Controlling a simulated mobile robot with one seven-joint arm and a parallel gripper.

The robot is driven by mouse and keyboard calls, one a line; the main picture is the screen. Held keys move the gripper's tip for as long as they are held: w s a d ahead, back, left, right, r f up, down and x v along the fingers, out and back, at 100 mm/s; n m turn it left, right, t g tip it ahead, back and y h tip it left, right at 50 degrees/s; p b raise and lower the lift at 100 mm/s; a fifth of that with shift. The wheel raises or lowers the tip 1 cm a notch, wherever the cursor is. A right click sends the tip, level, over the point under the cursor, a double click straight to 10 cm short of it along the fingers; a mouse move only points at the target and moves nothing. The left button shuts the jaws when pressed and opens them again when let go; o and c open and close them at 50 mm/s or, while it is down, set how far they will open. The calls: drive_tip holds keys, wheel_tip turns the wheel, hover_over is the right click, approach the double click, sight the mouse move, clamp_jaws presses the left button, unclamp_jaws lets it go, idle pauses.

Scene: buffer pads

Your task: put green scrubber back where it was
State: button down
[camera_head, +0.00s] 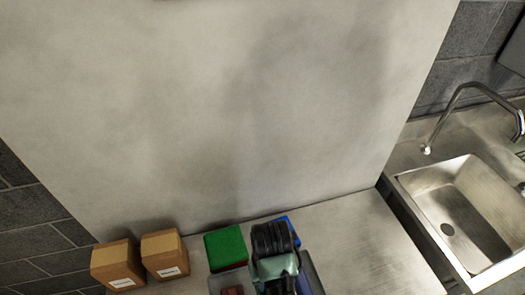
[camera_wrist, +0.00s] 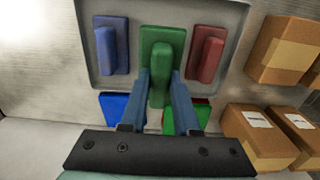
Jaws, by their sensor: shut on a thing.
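My gripper (camera_wrist: 160,100) is shut on the handle of the green scrubber (camera_wrist: 161,38), with one finger on each side. The scrubber is over the middle of the grey tray (camera_wrist: 150,9), between a blue scrubber (camera_wrist: 104,52) on the left and a red scrubber (camera_wrist: 206,58) on the right. I cannot tell whether it touches the tray floor. In the head view my gripper (camera_head: 277,272) hides the green scrubber and much of the tray. The red scrubber (camera_head: 232,290) shows there at the bottom edge.
A blue pad (camera_wrist: 118,107), a green pad (camera_wrist: 201,115) and a partly hidden red piece (camera_wrist: 168,121) lie beside the tray, along the wall. Several cardboard boxes (camera_head: 117,263) stand to the left in the head view. The counter's right part (camera_head: 365,245) is clear, before the sink (camera_head: 460,215).

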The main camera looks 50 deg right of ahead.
drive_tip(key=shift+s+f, duration=0.2)
drive_tip(key=shift+f, duration=0.45)
drive_tip(key=shift+s+f, duration=0.15)
drive_tip(key=shift+f, duration=0.45)
drive_tip(key=shift+w+f+p, duration=0.15)
drive_tip(key=shift+f+p, duration=0.15)
drive_tip(key=shift+f, duration=2.1)
drive_tip(key=c, duration=0.7)
unclamp_jaws()
drive_tip(key=shift+o, duration=0.2)
